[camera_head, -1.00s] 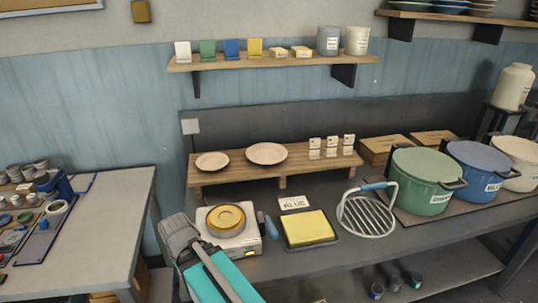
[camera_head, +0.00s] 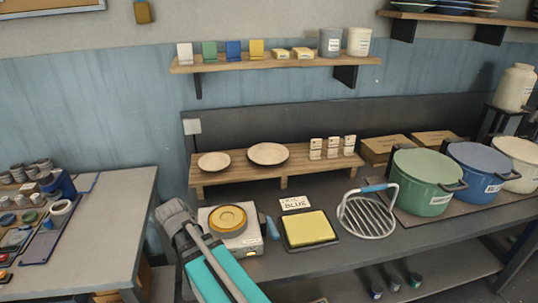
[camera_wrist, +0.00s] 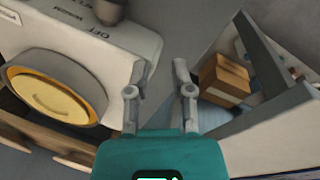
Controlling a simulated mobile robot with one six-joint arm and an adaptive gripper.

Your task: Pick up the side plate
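Two pale round plates lie on a low wooden rack (camera_head: 235,177) at the back of the bench. The smaller, side-plate-sized one (camera_head: 214,162) is at the left end, and a larger plate (camera_head: 268,153) is to its right. In the wrist view my gripper (camera_wrist: 160,75) has its two fingers apart with nothing between them. Neither plate is clearly visible in the wrist view. In the head view my arm is at the lower left of the bench, in front of and below the rack, and the fingertips cannot be made out.
A white device with a round yellow top (camera_head: 228,220) stands beside my arm, also in the wrist view (camera_wrist: 55,92). A shelf (camera_head: 275,64) hangs above.

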